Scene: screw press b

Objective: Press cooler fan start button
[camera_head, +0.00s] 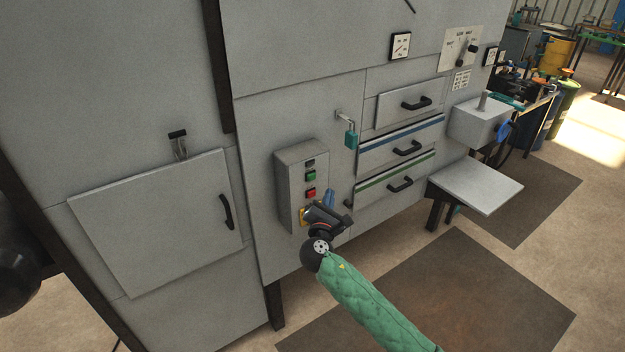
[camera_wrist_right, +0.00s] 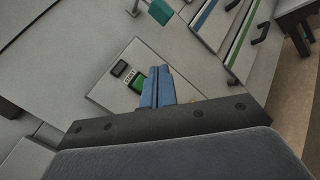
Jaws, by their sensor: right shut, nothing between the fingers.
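A grey control box (camera_head: 288,190) is fixed to the front of the machine. A dark item (camera_head: 310,163), a green button (camera_head: 310,175) and a red button (camera_head: 310,192) run down its face, with a yellow part (camera_head: 302,214) lower down, partly behind my gripper. Their labels are too small to read. My right gripper (camera_head: 329,197) is shut and empty, its blue fingers near the red button's right side. In the right wrist view, the shut fingers (camera_wrist_right: 157,88) overlap the box face beside the green button (camera_wrist_right: 136,83) and hide the red one. Contact cannot be told.
Drawers with black handles (camera_head: 407,148) and a grey shelf (camera_head: 478,186) lie further right. A cabinet door (camera_head: 150,220) is on the left. Open floor lies in front.

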